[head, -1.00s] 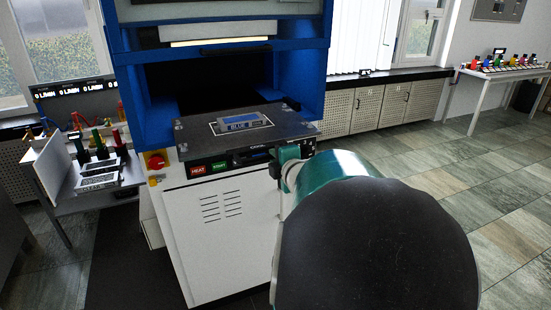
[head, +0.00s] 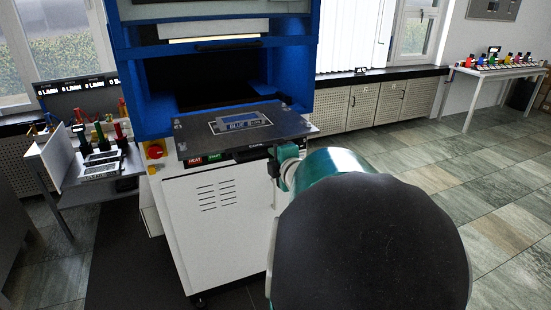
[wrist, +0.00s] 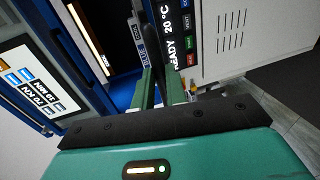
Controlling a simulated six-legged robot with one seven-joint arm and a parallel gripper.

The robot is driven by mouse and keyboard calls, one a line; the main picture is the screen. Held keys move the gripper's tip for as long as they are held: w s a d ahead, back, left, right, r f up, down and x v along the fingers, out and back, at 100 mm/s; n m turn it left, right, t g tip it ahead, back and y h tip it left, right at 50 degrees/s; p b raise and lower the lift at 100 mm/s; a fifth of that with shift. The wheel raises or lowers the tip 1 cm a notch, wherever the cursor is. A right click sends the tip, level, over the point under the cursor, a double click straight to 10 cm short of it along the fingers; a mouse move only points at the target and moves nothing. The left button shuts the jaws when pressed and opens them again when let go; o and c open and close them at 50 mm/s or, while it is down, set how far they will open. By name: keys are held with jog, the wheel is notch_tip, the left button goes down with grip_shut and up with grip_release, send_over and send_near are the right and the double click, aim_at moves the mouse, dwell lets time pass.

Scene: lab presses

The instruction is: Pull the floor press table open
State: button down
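The floor press table (head: 200,143) is a dark flat plate sticking out of the front of the blue press frame (head: 132,100). A plate with a blue label (head: 241,122) lies on it. My gripper (wrist: 160,90) is at the table's front right in the head view, partly hidden by my arm. In the wrist view its two green fingers lie on either side of a dark part at the table's front, with little gap. The exact contact is hard to see.
The white press cabinet (head: 215,240) with red and green buttons stands below the table. A side bench (head: 60,200) with coloured items is at left. A white table (head: 490,78) with coloured items stands far right. The tiled floor (head: 480,190) at right is clear.

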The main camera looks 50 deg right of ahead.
jog(key=shift+s, duration=0.2)
jog(key=c, duration=1.7)
grip_release()
jog(key=shift+s+a, duration=0.1)
jog(key=v, duration=1.3)
jog(key=shift+s+a, duration=0.1)
jog(key=shift+s, duration=0.05)
